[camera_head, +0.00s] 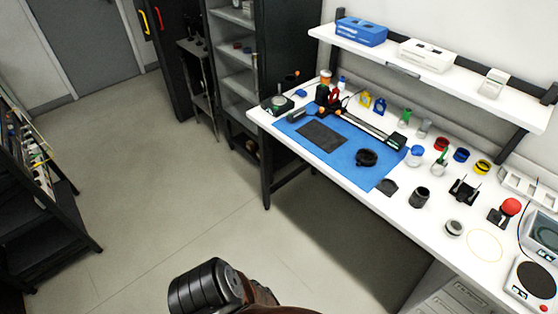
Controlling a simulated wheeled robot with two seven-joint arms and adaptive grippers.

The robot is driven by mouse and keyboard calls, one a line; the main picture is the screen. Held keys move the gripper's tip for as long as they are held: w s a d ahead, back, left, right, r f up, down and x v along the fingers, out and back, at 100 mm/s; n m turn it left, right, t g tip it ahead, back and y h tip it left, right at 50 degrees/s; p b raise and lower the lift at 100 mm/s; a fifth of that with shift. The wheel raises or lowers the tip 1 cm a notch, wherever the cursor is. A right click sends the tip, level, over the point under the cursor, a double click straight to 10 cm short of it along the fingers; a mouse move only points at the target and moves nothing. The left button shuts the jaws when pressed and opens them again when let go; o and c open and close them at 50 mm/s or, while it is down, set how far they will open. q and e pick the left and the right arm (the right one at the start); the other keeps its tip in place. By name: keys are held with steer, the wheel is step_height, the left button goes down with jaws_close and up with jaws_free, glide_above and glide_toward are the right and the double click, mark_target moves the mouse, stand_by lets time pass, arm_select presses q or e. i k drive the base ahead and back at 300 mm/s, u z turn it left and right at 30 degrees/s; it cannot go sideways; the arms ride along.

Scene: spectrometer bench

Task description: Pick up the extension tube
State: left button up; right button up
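The bench holds several short tube-like parts, and I cannot tell for sure which is the extension tube. A black hollow cylinder (419,197) stands upright on the white table near its front edge, just right of the blue mat. A shorter black and silver cylinder (454,228) stands to its right and nearer the front. A black ring-shaped part (366,158) lies on the blue mat. Neither of my grippers shows in the view.
The blue mat (355,173) carries a dark pad and a rail. Red, blue and yellow rings (461,155) stand behind the black cylinder. A red-topped part (510,206) and a scale (534,280) are at right. A shelf (400,62) runs above. The floor (180,190) left of the bench is clear.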

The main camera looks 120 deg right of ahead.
mark_target(451, 232)
steer(key=z, duration=5.2)
